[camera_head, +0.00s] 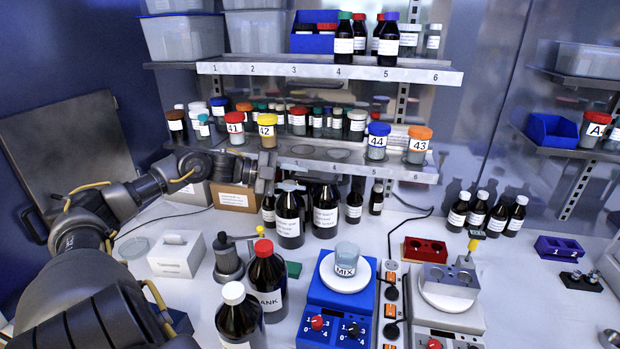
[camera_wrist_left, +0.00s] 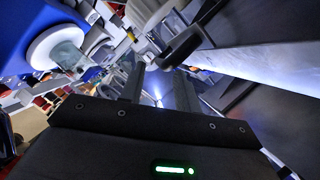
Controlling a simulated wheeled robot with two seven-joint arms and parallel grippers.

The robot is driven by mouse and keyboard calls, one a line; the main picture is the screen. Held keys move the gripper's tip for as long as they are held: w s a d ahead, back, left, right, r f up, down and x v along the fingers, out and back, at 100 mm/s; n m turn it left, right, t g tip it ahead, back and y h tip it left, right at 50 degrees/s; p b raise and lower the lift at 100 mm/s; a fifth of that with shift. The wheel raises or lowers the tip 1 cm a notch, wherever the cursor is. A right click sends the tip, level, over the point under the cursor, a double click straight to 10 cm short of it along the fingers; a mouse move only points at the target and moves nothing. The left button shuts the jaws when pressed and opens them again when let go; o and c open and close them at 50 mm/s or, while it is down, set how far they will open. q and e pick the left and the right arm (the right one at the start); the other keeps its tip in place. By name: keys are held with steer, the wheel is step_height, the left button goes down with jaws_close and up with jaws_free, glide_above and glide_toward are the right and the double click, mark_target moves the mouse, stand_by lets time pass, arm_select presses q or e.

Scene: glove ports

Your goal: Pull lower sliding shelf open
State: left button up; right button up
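The lower sliding shelf (camera_head: 340,168) is a metal shelf with a numbered front edge, below a similar upper shelf (camera_head: 330,70). It carries jars with orange, blue, red and yellow lids and a row of small bottles. My left gripper (camera_head: 266,172) is at the left part of its front edge, and the arm hides the shelf's left end. In the left wrist view my left gripper's two fingers (camera_wrist_left: 160,88) stand apart with a gap between them. A bright panel, probably the shelf, runs at the right there. I cannot tell whether the fingers touch it. My right gripper is not in view.
Dark bottles (camera_head: 290,220) stand on the bench under the shelf. A blue stirrer (camera_head: 335,312) with a beaker (camera_head: 346,258) and a bottle with a red cap (camera_head: 267,280) stand nearer. Bench at the right is partly clear.

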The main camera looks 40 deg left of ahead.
mark_target(312, 180)
arm_select(q)
steer(key=shift+x, duration=0.75)
steer(key=shift+w+d+r+p, duration=0.15)
steer(key=shift+w+d+p, duration=0.15)
steer(key=shift+p, duration=0.2)
steer(key=shift+f+p+x, duration=0.2)
steer(key=shift+p+x, duration=0.1)
steer(key=shift+x, duration=0.6)
jaws_close()
